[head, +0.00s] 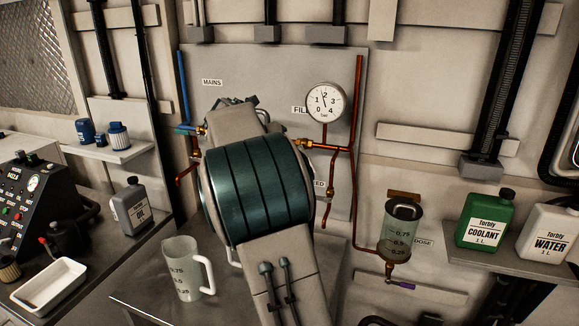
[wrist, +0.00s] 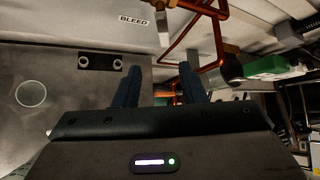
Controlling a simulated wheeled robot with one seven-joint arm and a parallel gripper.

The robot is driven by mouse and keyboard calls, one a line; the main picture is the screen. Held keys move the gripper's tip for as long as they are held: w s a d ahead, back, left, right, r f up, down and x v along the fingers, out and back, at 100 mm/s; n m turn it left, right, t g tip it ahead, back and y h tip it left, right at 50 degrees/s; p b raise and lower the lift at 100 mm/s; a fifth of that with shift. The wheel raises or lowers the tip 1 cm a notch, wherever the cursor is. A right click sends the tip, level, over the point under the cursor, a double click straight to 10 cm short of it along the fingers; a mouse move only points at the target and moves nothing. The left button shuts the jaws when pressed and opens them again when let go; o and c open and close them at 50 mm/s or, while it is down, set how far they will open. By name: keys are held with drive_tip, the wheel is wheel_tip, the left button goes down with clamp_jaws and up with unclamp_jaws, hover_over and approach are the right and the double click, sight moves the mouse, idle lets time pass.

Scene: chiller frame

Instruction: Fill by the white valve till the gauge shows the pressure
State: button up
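The round white pressure gauge (head: 325,102) is on the wall panel at upper centre right in the head view. Its dial runs from 0 to 4; its thin needle points up near 2, too small to read exactly. A FILL label (head: 299,110) is partly covered by my arm. A brass fitting (head: 303,143) joins the copper pipe below it. I cannot make out the white valve handle for sure; a pale handle (wrist: 162,27) is beside the BLEED label in the wrist view. My gripper (wrist: 159,80) is open, with nothing visible between its fingers; my arm hides it in the head view.
A blue-handled valve (head: 186,129) is under the MAINS label, left of my arm. A jug (head: 180,268) stands on the bench. A dosing vessel (head: 403,230) hangs at right, near a green coolant bottle (head: 484,219) and a white water bottle (head: 548,234). Copper pipes run close to my arm.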

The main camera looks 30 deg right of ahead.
drive_tip(key=p+x, duration=0.1)
drive_tip(key=x, duration=1.2)
drive_tip(key=shift+s+d+p, duration=0.1)
drive_tip(key=shift+d+p, duration=0.25)
drive_tip(key=shift+p, duration=0.05)
